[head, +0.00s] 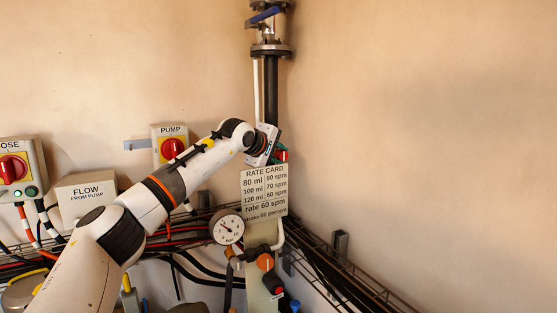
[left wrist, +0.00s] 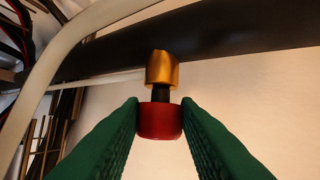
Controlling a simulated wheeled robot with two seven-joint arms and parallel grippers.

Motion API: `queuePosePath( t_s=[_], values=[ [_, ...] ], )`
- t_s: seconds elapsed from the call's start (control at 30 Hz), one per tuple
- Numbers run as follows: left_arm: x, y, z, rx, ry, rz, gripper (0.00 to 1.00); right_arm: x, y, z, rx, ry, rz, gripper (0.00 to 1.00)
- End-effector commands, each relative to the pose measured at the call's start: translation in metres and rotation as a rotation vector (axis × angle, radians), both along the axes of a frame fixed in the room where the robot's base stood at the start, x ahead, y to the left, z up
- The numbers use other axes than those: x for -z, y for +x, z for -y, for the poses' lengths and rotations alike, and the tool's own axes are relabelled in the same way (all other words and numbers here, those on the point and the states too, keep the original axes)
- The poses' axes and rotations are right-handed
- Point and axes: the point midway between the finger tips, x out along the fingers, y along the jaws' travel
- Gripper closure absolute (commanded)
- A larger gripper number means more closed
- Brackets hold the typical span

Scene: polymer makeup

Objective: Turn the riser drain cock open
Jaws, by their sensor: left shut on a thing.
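The riser drain cock shows in the left wrist view as a brass body (left wrist: 162,70) with a short black stem and a red knob (left wrist: 160,123). Its brass end meets the dark riser pipe (left wrist: 235,35). The green fingers of my left gripper (left wrist: 160,110) are shut on the red knob, one on each side. In the head view, my left gripper (head: 281,155) is at the riser pipe (head: 270,95), just above the rate card. My gripper and arm hide most of the cock there. My right gripper is not in view.
The rate card (head: 264,192) hangs just below my left gripper, with a pressure gauge (head: 227,228) below left. A blue-handled valve (head: 264,16) is above. PUMP (head: 170,146) and FLOW (head: 86,192) boxes are at left. A cable tray (head: 340,272) runs low. The right wall is bare.

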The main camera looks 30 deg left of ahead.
Motion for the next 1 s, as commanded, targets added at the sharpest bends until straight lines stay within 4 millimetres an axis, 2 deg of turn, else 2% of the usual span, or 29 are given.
queuePosePath(
  t_s=[0.17, 0.2, 0.3, 0.67, 0.77, 1.0],
  values=[
    [0.003, 0.000, 0.001, 0.001, -0.001, -0.009, 0.94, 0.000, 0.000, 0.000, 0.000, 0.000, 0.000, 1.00],
    [0.003, 0.000, 0.001, 0.001, 0.000, -0.009, 0.65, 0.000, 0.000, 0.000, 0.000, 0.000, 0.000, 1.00],
    [0.003, 0.000, 0.001, 0.001, 0.000, -0.008, 0.50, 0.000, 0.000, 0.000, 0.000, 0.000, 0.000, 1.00],
    [0.000, -0.005, 0.000, 0.002, 0.000, -0.003, 0.50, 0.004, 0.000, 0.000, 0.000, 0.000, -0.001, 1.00],
    [-0.004, -0.016, -0.001, 0.001, 0.000, -0.001, 0.50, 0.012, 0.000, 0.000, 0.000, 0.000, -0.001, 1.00],
    [-0.024, -0.063, -0.002, 0.000, 0.001, 0.000, 0.50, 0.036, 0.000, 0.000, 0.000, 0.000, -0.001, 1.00]
  ],
)
